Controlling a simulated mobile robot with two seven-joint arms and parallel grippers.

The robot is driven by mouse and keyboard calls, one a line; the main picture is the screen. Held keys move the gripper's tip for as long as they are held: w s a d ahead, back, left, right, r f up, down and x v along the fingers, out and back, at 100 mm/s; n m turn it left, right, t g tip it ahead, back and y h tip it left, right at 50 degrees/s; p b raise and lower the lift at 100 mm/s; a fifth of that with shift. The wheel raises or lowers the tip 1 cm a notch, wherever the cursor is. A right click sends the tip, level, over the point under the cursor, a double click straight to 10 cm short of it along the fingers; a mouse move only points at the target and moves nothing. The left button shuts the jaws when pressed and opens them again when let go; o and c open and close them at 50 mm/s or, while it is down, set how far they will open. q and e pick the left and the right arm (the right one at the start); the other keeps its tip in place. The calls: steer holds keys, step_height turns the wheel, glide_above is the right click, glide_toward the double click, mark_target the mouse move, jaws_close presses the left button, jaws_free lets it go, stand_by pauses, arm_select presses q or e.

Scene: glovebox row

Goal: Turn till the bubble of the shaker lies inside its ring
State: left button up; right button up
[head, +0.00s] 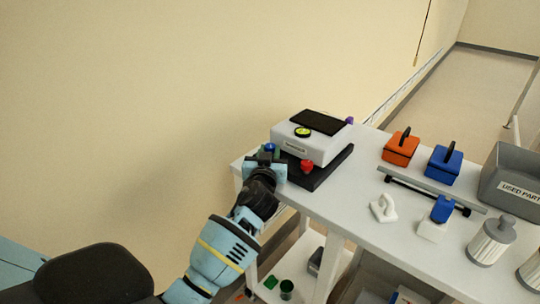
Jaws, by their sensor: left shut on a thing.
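The shaker (325,141) is a white box with a dark top plate on a black base, at the far left end of the white bench. Its round yellow-green bubble level (303,131) sits on top with a dark rim; the bubble's place inside the ring is too small to tell. A blue knob (270,147) is at the shaker's left corner, a red knob (307,166) at its front corner, and a purple knob (350,120) at the far right corner. My left gripper (269,157) is shut at the blue knob and partly hides it. My right gripper is not in view.
An orange block (401,148) and a blue block (444,162) with black handles stand right of the shaker. A rail (430,190), a white hooked piece (383,208), a grey "USED PARTS" bin (515,180) and ribbed canisters (491,241) are further right. A wall is behind.

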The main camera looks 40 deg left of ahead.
arm_select(q)
steer(key=shift+r, duration=0.1)
stand_by(0.3)
steer(key=o, duration=1)
steer(key=shift+s+d, duration=0.25)
steer(key=shift+s, duration=0.1)
steer(key=shift+v, duration=3.45)
